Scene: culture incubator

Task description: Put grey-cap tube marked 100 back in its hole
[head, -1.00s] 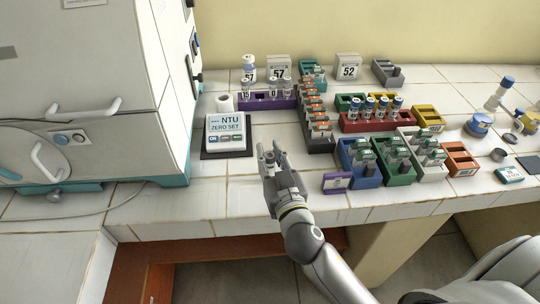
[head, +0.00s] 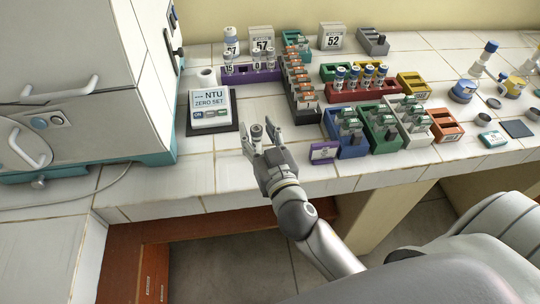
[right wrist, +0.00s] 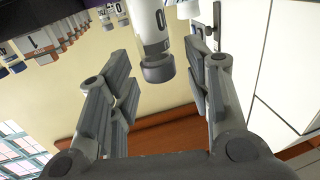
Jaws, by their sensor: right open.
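My right gripper (head: 259,145) is over the bare tiles near the bench's front edge, with its fingers apart. A small tube with a grey cap (head: 257,131) shows at its fingertips in the head view. In the right wrist view a white tube with a grey cap (right wrist: 152,35) reaches in from the top between the open fingers (right wrist: 165,75); a 0 shows on its label, the rest is cut off. I cannot tell if the fingers touch it. The purple rack (head: 237,77) stands farther back, holding several tubes with gaps between. My left gripper is not in view.
The NTU meter (head: 210,107) stands left of my gripper, beside the big white incubator (head: 70,70). A dark rack of orange-marked tubes (head: 305,112), blue rack (head: 350,148), green rack (head: 385,145) and purple box (head: 323,152) stand to the right.

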